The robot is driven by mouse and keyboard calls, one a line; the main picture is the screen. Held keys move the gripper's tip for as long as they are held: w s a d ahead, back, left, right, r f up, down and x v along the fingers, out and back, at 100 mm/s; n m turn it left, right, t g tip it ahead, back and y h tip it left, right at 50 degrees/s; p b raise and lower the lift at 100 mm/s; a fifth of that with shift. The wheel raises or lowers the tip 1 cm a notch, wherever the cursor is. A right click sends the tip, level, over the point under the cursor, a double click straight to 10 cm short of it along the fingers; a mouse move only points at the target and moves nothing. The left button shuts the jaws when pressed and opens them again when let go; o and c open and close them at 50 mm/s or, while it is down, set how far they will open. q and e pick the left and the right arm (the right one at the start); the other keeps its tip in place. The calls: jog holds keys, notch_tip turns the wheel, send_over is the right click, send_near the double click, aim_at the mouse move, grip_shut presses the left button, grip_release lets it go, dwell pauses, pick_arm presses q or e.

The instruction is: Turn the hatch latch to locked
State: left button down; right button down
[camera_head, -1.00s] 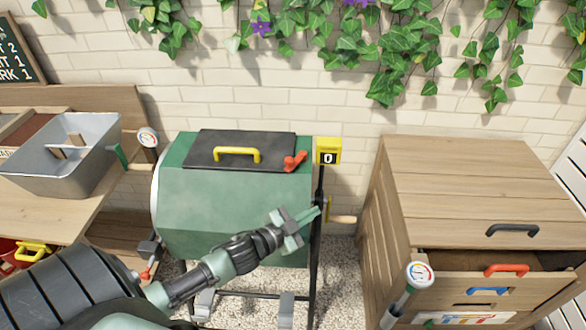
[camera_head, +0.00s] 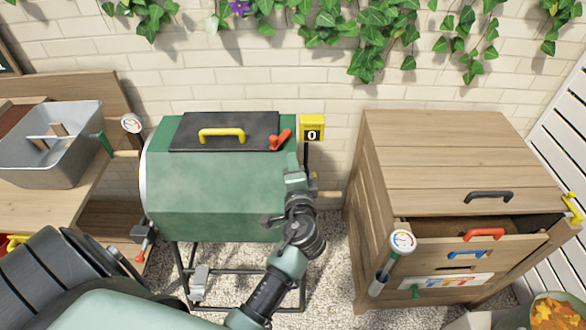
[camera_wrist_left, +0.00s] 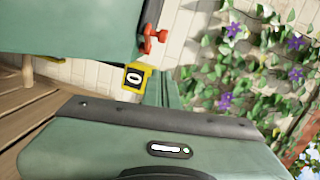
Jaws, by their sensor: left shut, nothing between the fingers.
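The red hatch latch (camera_head: 281,139) sits at the right edge of the black hatch (camera_head: 180,135) on top of the green drum (camera_head: 215,195). It points up and to the right, and also shows in the left wrist view (camera_wrist_left: 150,40). My left gripper (camera_head: 293,161) is shut and empty, just below the latch at the drum's right end. Its fingers (camera_wrist_left: 162,88) point towards the latch in the left wrist view, with a gap between. The hatch is closed, with a yellow handle (camera_head: 222,132). My right gripper is not in view.
A yellow counter reading 0 (camera_head: 312,127) stands right beside the latch. A wooden cabinet (camera_head: 440,145) with an open drawer stands to the right, and a grey metal tub (camera_head: 50,150) rests on the left bench. A brick wall with ivy is behind.

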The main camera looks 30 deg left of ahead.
pick_arm(q)
jog(key=shift+w+a+f, duration=0.2)
jog(key=shift+w+a, duration=0.5)
jog(key=shift+a, duration=0.4)
jog(key=shift+w+a+f, duration=0.15)
jog(key=shift+w+a, duration=0.5)
jog(key=shift+a, duration=0.45)
jog(key=shift+w+a+f, duration=0.2)
jog(key=shift+w+a, duration=0.5)
jog(key=shift+a, duration=0.4)
jog(key=shift+a+p, duration=0.1)
jog(key=shift+p, duration=0.25)
